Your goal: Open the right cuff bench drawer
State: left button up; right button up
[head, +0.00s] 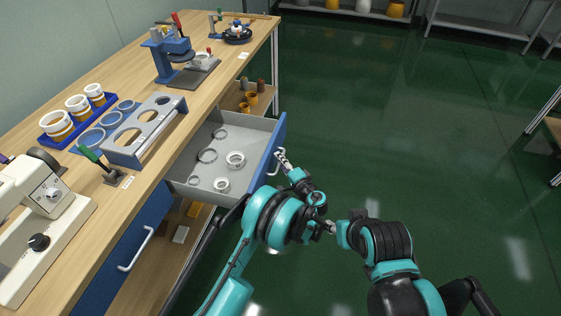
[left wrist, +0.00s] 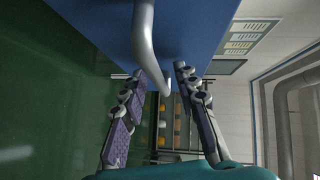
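The right drawer of the bench stands pulled out, its grey tray (head: 202,190) showing white and grey rings inside. Its blue front (head: 266,150) faces right and carries a pale bar handle (head: 277,163). My left gripper (head: 282,158) is at this handle. In the left wrist view the handle (left wrist: 145,35) runs between the two fingers of my left gripper (left wrist: 160,72), which stand apart with gaps visible beside the bar. My right gripper (head: 329,227) is beside my left wrist, small and partly hidden; its fingers cannot be made out.
The wooden bench top (head: 125,195) holds a blue press (head: 170,55), a grey ring rack (head: 145,130), a blue tray of jars (head: 75,115) and a white machine (head: 40,215). A second blue drawer (head: 125,255) nearer me is shut. The green floor (head: 420,130) is clear to the right.

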pick_arm(q)
jog(key=v, duration=0.7)
jog(key=shift+s, duration=0.1)
